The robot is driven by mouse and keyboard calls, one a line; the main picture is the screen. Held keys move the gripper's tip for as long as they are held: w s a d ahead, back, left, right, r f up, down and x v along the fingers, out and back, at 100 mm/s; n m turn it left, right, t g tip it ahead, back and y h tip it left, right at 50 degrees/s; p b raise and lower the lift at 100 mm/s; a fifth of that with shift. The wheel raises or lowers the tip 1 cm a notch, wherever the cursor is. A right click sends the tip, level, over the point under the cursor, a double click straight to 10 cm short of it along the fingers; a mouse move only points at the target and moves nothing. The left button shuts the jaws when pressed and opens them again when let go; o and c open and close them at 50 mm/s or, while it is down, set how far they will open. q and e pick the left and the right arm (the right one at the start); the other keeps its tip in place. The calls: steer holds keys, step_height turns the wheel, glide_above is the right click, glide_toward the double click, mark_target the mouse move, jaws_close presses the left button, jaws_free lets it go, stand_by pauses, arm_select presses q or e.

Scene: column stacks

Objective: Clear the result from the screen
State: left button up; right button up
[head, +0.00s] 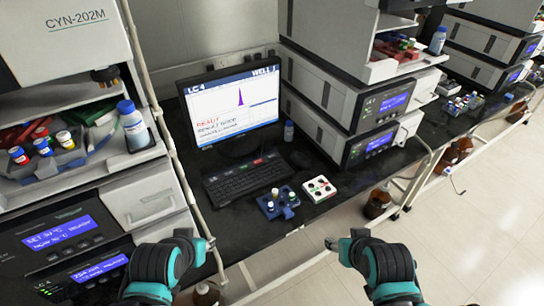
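The screen (233,105) stands upright on the black bench. It reads "LC 4" at top left and a "WELL" label at top right, and shows a purple peak on a plot. Below are a red line reading "READY" and result text too small to read surely. The keyboard (245,180) lies in front of the screen, with a few coloured keys, red and green among them, along its back edge. My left gripper (200,239) is at the bottom, in front of the bench and apart from the keyboard. My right gripper (343,239) is further right, also touching nothing visible. Their finger openings are unclear.
A small bottle (289,131) stands beside the screen. Stacked instruments (340,100) flank it on the right, another stack (75,240) on the left. A pale rail runs along the bench front.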

arm_select(q)
jaws_close()
stand_by(0.6)
stand_by(0.3)
